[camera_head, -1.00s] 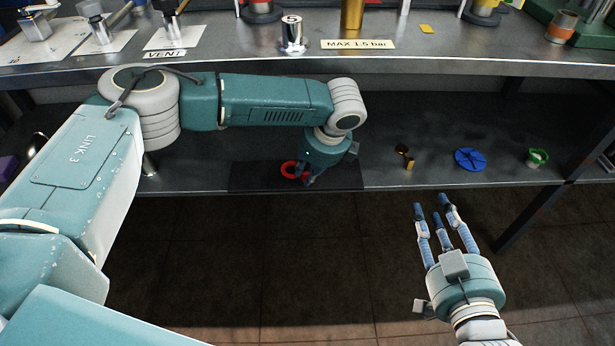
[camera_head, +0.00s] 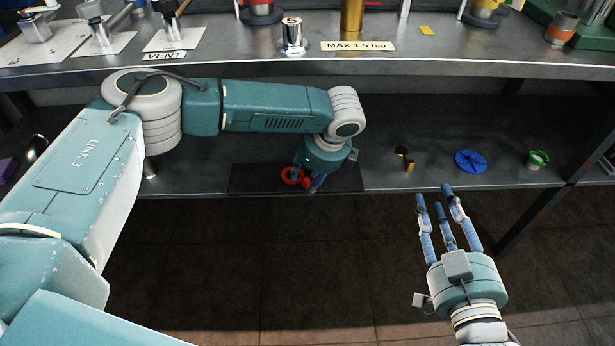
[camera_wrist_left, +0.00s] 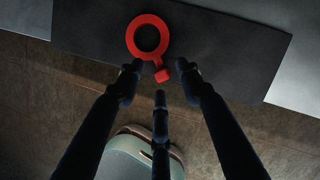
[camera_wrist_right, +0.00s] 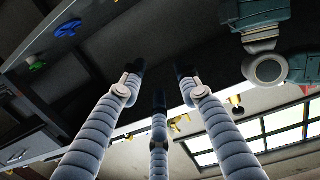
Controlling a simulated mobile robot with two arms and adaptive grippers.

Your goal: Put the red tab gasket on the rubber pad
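The red tab gasket (camera_head: 289,176), a ring with a small tab, is at the black rubber pad (camera_head: 245,178) on the lower shelf. In the left wrist view the gasket (camera_wrist_left: 131,40) appears flat over the pad (camera_wrist_left: 225,50), its tab toward my fingers near the pad's front edge. My left gripper (camera_head: 313,184) is above the pad's front part. My right gripper (camera_head: 438,192) is open and empty in front of the shelf. Any small gap under the gasket cannot be judged.
On the lower shelf, right of the pad, are a brass part (camera_head: 409,166), a blue slotted disc (camera_head: 470,161) and a green-and-white cup (camera_head: 538,159). The upper bench (camera_head: 220,55) overhangs the shelf. A dark table leg (camera_head: 525,217) stands at the right.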

